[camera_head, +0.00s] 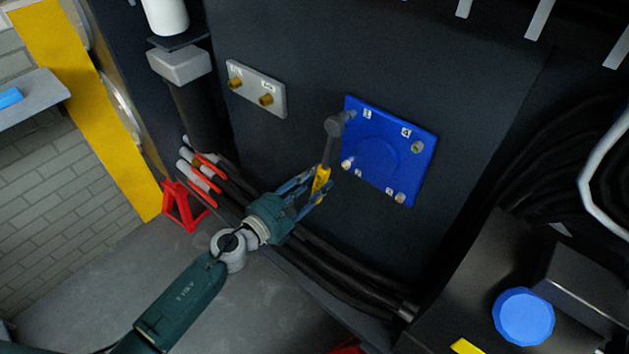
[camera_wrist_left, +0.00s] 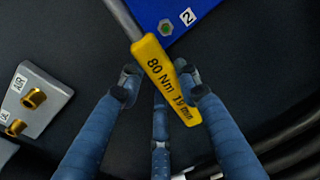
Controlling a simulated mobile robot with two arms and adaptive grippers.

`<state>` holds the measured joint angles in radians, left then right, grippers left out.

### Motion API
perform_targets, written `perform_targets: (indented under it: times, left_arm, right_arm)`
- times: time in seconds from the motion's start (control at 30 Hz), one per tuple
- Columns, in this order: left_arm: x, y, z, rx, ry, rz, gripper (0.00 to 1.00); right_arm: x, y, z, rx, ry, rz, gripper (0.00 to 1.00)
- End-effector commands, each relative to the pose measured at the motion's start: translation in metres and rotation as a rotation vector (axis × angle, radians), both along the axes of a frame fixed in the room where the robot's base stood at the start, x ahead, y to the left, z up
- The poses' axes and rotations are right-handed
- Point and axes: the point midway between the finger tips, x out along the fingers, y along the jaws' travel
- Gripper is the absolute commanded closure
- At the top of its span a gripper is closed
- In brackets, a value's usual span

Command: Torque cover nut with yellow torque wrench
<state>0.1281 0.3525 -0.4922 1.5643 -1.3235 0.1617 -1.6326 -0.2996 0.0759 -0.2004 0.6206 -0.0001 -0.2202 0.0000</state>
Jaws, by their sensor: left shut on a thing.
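The yellow torque wrench (camera_head: 322,181) is held by my left gripper (camera_head: 312,190), shut on its yellow handle. In the left wrist view the handle (camera_wrist_left: 166,80), marked 80 Nm 19 mm, lies between the fingers (camera_wrist_left: 158,82). The wrench's dark head (camera_head: 334,126) points up at the top-left corner of the blue cover (camera_head: 385,150). Other cover nuts show at right (camera_head: 417,147), lower left (camera_head: 347,163) and lower right (camera_head: 401,197). The lower-left nut (camera_wrist_left: 166,28) is beside label 2. My right gripper is out of view.
A grey plate with two brass fittings (camera_head: 256,89) is left of the cover. Black hoses (camera_head: 345,280) run below the gripper. A red stand (camera_head: 184,204) is at left. A blue round object (camera_head: 524,317) is at lower right. The dark panel around the cover is mostly clear.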

Motion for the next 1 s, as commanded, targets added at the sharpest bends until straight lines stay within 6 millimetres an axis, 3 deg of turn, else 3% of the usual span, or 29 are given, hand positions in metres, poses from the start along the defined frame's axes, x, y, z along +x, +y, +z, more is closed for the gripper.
perform_targets:
  times: [1.0]
  left_arm:
    - [0.019, -0.014, 0.002, -0.002, -0.003, 0.0, 1.0]
  right_arm:
    - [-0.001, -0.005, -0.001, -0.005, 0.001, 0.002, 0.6]
